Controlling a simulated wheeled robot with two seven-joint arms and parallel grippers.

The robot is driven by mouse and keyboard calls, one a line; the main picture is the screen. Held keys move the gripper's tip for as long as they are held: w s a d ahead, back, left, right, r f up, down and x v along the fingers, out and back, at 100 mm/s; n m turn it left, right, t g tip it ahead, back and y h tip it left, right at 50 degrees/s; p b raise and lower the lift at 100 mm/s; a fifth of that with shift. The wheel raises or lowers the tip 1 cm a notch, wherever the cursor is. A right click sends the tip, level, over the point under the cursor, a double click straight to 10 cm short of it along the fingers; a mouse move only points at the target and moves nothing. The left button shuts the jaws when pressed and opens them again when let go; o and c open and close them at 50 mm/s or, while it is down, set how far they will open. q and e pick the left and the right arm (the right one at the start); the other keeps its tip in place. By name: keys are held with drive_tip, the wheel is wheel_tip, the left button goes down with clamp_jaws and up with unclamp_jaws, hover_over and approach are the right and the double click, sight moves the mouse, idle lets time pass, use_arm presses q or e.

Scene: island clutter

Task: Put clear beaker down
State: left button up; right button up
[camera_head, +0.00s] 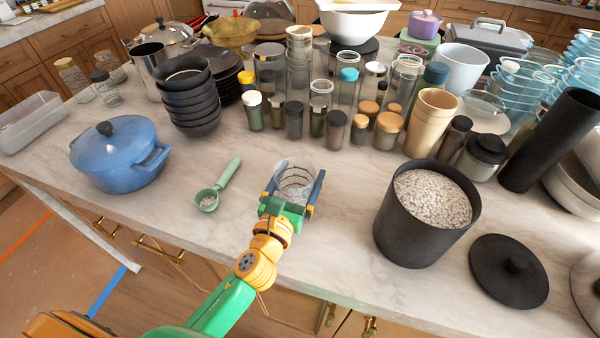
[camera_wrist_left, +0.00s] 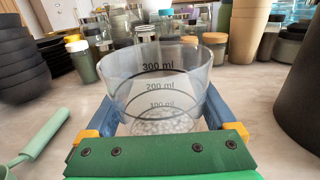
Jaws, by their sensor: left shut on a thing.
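The clear beaker (camera_head: 295,177) is upright at the front middle of the island. It also shows in the left wrist view (camera_wrist_left: 155,85), with dark volume marks and some white grains at its bottom. My left gripper (camera_head: 292,190) is shut on the beaker, with one blue finger on each side. The beaker's base is low over the marble top (camera_head: 335,255); I cannot tell whether it touches. My right gripper is not in view.
A green scoop (camera_head: 219,187) lies left of the beaker. A black canister (camera_head: 415,235) of white grains stands to the right, its lid (camera_head: 509,271) beside it. Several jars stand behind. A blue pot (camera_head: 119,155) is at left. Bare marble surrounds the beaker.

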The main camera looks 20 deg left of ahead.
use_arm(q)
drive_tip(key=shift+f, duration=0.5)
drive_tip(key=shift+r, duration=0.1)
idle(0.7)
drive_tip(key=shift+f+b, duration=0.5)
drive_tip(key=shift+f, duration=0.25)
idle(1.0)
drive_tip(key=o, duration=1.3)
drive_tip(key=shift+o, duration=0.2)
drive_tip(key=s+b, duration=0.1)
drive_tip(key=s, duration=0.6)
drive_tip(key=shift+s+a+b, duration=0.15)
drive_tip(key=shift+a+b, duration=0.05)
drive_tip(key=shift+b, duration=0.15)
